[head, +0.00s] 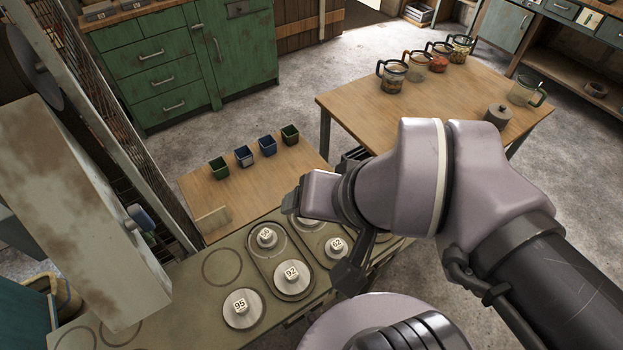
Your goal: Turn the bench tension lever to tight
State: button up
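I cannot make out the tension lever or any tight marking in the head view. A green-grey bench top (205,295) with round recesses spans the lower middle. My arm reaches in from the lower right over the bench's right part. A dark part below its wrist, which seems to be my gripper (350,275), hangs over or beside the bench's right side. Its fingers are not clear, and I see nothing held. My arm hides part of the bench there.
Numbered round weights (242,308) sit on the bench. Behind it, a wooden table (205,185) holds small green and blue bins (267,146). Another table (350,105) carries several jars (392,76). A rusty white cabinet (75,200) stands left. Floor (300,75) between furniture is clear.

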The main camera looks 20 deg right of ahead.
aim_at(310, 318)
jog(key=k+j, duration=0.15)
jog(key=k, duration=0.15)
jog(key=k+j, duration=0.1)
jog(key=k, duration=0.25)
jog(key=k+j+z, duration=0.15)
jog(key=j, duration=0.65)
jog(key=i, duration=0.05)
